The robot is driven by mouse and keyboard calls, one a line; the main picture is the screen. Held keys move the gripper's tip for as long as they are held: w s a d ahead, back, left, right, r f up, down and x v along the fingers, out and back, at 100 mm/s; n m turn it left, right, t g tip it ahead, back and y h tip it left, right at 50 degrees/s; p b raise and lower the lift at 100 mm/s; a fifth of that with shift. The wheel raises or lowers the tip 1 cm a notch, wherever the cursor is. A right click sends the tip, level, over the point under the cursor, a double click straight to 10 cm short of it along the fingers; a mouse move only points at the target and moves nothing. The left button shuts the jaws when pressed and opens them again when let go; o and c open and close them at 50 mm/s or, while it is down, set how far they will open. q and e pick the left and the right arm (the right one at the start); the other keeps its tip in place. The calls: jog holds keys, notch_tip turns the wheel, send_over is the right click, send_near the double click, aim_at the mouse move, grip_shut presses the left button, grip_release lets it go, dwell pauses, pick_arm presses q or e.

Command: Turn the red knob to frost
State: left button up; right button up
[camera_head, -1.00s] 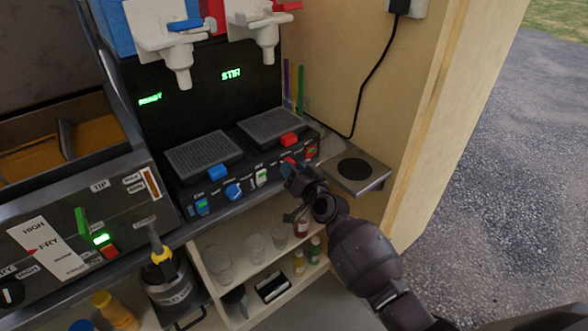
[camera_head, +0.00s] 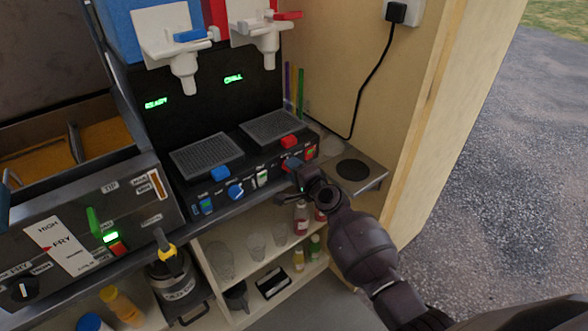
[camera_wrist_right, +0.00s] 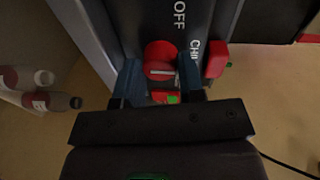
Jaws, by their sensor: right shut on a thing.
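The red knob (camera_wrist_right: 160,52) shows in the right wrist view between the two blue fingers of my right gripper (camera_wrist_right: 160,78), with a pale pointer line across its face. My right gripper is shut on it. In the head view my right gripper (camera_head: 291,165) is at the right part of the machine's front panel and hides most of the knob. Beside the knob the wrist view shows the label OFF and a partly cut label starting CHI. The right-hand green display (camera_head: 233,79) reads CHILL. I cannot make out a frost label.
A blue knob (camera_head: 235,191) and lit switches sit left on the same panel. A red tab (camera_head: 290,142) is just above my gripper. A hotplate (camera_head: 353,170) stands to the right. Glasses and bottles (camera_head: 299,259) are on shelves below.

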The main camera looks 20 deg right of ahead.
pick_arm(q)
jog(key=shift+w+r+p, duration=0.2)
jog(key=shift+r+p, duration=0.25)
jog(key=shift+r, duration=0.25)
jog(key=shift+w+r+p, duration=0.15)
jog(key=shift+r+p, duration=0.25)
jog(key=shift+r, duration=0.3)
pick_arm(e)
jog(key=shift+d+m+g+y, duration=0.15)
jog(key=shift+m+y, duration=0.25)
jog(key=shift+m, duration=2.05)
jog(key=shift+m+g+y, duration=0.15)
jog(key=shift+m+y, duration=0.25)
jog(key=shift+m, duration=2.05)
pick_arm(q)
jog(key=shift+w+r, duration=0.1)
jog(key=shift+w, duration=0.1)
pick_arm(e)
jog(key=o, duration=0.9)
